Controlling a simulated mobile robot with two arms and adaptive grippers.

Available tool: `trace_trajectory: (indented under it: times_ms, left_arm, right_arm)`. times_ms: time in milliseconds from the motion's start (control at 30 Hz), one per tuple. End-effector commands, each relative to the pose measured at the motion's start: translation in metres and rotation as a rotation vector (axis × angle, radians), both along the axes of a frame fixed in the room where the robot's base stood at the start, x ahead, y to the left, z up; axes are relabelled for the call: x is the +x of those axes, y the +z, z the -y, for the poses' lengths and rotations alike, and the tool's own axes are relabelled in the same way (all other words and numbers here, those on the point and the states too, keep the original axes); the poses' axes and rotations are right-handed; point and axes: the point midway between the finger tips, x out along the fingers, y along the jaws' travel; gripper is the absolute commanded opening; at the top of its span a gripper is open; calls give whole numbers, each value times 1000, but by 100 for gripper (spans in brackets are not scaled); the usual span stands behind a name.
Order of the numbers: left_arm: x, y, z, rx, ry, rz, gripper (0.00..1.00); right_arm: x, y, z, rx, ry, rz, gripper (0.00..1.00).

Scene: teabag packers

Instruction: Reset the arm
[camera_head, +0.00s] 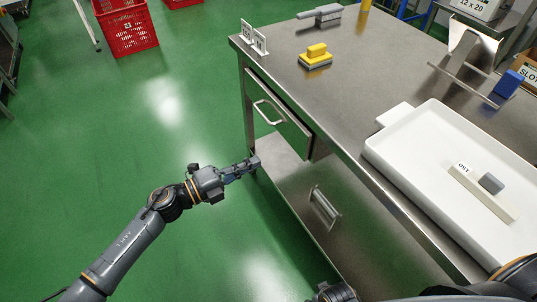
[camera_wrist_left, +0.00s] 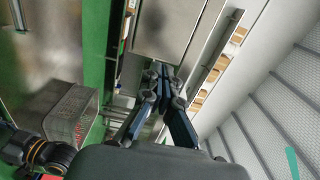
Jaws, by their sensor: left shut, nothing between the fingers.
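My left arm comes in from the lower left in the head view. Its gripper (camera_head: 246,166) is out over the green floor, beside the front of the steel table's drawer unit. The left wrist view shows its two fingers (camera_wrist_left: 160,72) closed together at the tips, with nothing between them. Whether the fingertips touch the table frame I cannot tell. Parts of my right arm show at the bottom and lower right edges of the head view. The right gripper cannot be made out there.
The steel table (camera_head: 355,95) bears a yellow block (camera_head: 317,52), a grey tool (camera_head: 322,14), a blue block (camera_head: 508,83) and a white tray (camera_head: 400,150). A red crate (camera_head: 127,28) stands far left. Green floor is free at left.

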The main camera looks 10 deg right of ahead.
Motion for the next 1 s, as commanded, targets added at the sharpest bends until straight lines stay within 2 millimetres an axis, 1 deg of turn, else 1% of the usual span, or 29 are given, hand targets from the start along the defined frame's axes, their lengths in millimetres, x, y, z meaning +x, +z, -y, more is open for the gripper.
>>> trace_trajectory:
  times_ms: [33,100,367,467,567,600,667,700,767,800,867,900,967,1000]
  left_arm:
    - [-2,0,-7,1,0,0,0]
    - [-4,0,-13,1,0,-1,0]
    - [-6,0,-18,-2,2,-3,0]
    - [1,-5,-22,-28,57,-44,0]
    - [19,-21,-38,-104,222,-176,0]
    - [28,-35,-51,-144,321,-259,0]
    - [38,-64,-78,-205,497,-409,0]
    - [40,-89,-98,-242,613,-516,0]
    - [37,-125,-126,-281,769,-660,0]
    - [30,-149,-144,-301,864,-752,0]
    - [13,-185,-167,-323,994,-884,0]
    - [-1,-209,-182,-333,1076,-969,0]
    - [-27,-243,-202,-342,1194,-1093,0]
    - [-46,-264,-213,-345,1267,-1175,0]
  right_arm:
    - [0,0,0,0,0,0,60]
    - [0,0,0,0,0,1,60]
    - [0,0,0,0,0,0,60]
    - [0,-1,-1,1,0,0,60]
    - [0,-1,0,1,0,0,60]
    - [0,-1,0,1,0,0,60]
    - [0,0,0,1,0,0,60]
    - [0,0,0,0,0,0,60]
    - [0,0,0,0,0,0,60]
    - [0,0,0,0,0,1,60]
    - [0,0,0,0,0,0,60]
    - [0,0,0,0,0,1,60]
    - [0,0,0,0,0,1,60]
    - [0,0,0,0,0,0,60]
